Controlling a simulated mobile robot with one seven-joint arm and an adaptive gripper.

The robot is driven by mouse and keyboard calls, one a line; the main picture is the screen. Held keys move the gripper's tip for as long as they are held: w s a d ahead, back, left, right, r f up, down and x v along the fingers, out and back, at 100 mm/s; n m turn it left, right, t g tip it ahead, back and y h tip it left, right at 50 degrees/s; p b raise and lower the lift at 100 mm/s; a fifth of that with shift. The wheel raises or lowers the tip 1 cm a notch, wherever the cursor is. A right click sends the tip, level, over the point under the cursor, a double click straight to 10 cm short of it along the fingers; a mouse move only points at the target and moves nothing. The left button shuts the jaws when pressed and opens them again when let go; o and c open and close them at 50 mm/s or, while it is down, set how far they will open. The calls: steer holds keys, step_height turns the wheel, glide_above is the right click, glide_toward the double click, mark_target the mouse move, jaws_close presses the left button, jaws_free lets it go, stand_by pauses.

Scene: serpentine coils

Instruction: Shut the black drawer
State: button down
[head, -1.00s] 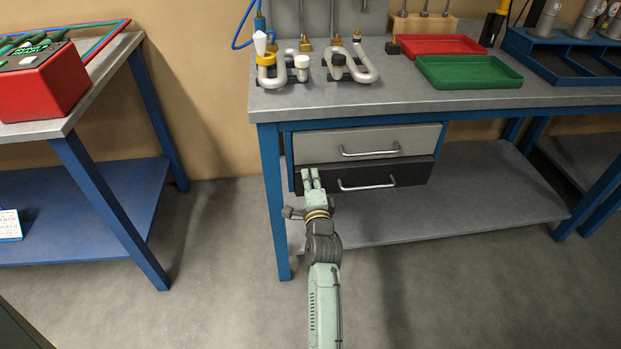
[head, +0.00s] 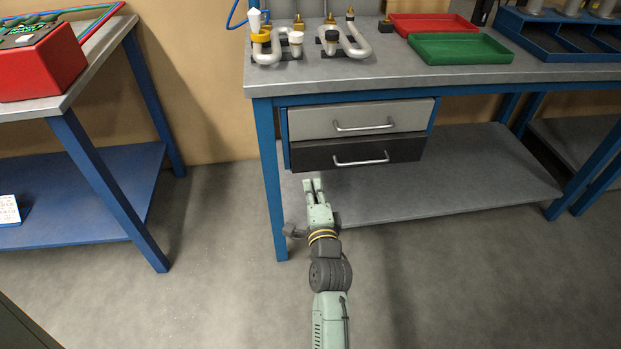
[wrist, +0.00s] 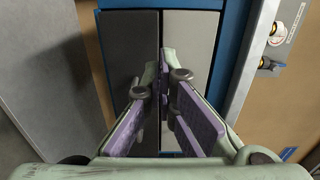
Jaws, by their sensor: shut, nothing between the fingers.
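The black drawer (head: 310,156) is the lower of two drawers under the workbench, with a silver bar handle (head: 360,161). Its front looks about level with the grey drawer (head: 310,122) above, with no clear gap showing. In the wrist view the black drawer front (wrist: 130,50) is the dark panel on the left, beside the grey drawer front (wrist: 188,45). My gripper (head: 313,183) is shut and empty, below and in front of the black drawer's left part, apart from it. Its fingers also show in the wrist view (wrist: 165,85).
The workbench (head: 380,80) carries pipe coils (head: 345,42), a green tray (head: 458,48) and a red tray (head: 430,22). A blue leg (head: 272,180) stands left of the drawers, and a lower shelf (head: 450,185) lies beneath. Open floor lies in front.

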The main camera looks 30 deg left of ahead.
steer(key=b, duration=0.3)
steer(key=shift+s+a+f, duration=0.15)
steer(key=shift+s, duration=0.2)
steer(key=x, duration=0.4)
steer(key=p+x, duration=0.1)
steer(key=x, duration=0.8)
steer(key=shift+w+r+p, duration=0.15)
steer(key=shift+r+p, duration=0.15)
steer(key=shift+p, duration=0.05)
steer(key=shift+w+a, duration=0.2)
steer(key=shift+w, duration=0.1)
